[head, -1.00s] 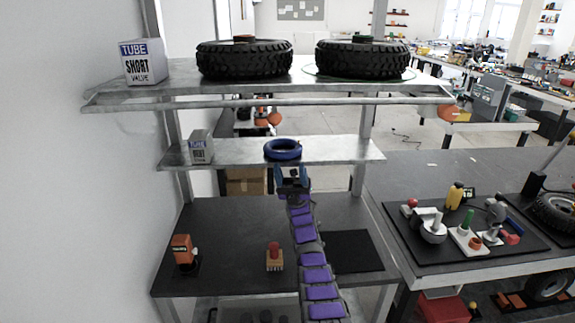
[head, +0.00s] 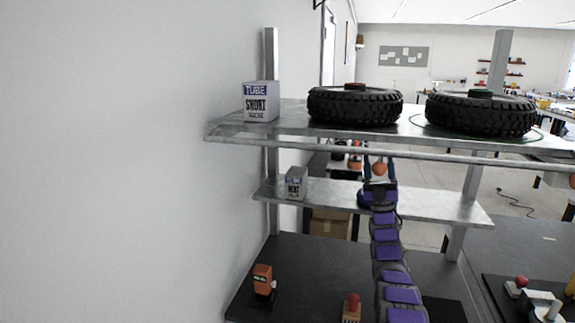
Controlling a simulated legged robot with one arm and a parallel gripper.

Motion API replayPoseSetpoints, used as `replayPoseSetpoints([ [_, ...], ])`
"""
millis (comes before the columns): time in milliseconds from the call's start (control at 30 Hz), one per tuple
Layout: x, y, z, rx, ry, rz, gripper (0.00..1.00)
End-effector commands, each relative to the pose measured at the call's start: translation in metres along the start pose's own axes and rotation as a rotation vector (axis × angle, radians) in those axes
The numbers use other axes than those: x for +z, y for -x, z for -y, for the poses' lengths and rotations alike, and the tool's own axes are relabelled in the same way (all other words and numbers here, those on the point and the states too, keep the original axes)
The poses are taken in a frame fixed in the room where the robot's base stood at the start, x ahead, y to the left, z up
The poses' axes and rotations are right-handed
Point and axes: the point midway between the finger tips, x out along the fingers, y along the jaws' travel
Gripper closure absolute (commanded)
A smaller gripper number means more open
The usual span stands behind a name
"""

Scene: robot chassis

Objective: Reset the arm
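My arm rises in front of the shelf unit. My gripper (head: 379,163) is up in the gap between the middle and top shelves. A dark blue ring (head: 363,201) seems to lie on the middle shelf (head: 435,206), mostly hidden behind the gripper and wrist. I cannot tell whether the gripper touches it.
The top shelf (head: 300,135) holds two black tyres (head: 355,105) (head: 480,113) and a tube box (head: 261,101). A smaller box (head: 296,184) stands on the middle shelf. An orange item (head: 262,281) and a red-topped item (head: 352,306) are below. A white wall is at left.

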Motion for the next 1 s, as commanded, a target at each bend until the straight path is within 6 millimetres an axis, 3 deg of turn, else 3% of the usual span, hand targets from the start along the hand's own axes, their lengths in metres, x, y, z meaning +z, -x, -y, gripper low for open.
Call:
replayPoseSetpoints([
  [33,0.007,-0.016,0.002,-0.012,-0.012,0.062,0.4],
  [200,0.037,-0.043,0.014,-0.06,-0.054,0.291,0.4],
  [300,0.049,-0.053,0.019,-0.087,-0.078,0.422,0.4],
  [500,0.06,-0.055,0.031,-0.143,-0.128,0.691,0.4],
  [767,0.046,-0.028,0.043,-0.221,-0.188,1.043,0.4],
  [1000,0.0,0.019,0.046,-0.294,-0.235,1.361,0.4],
])
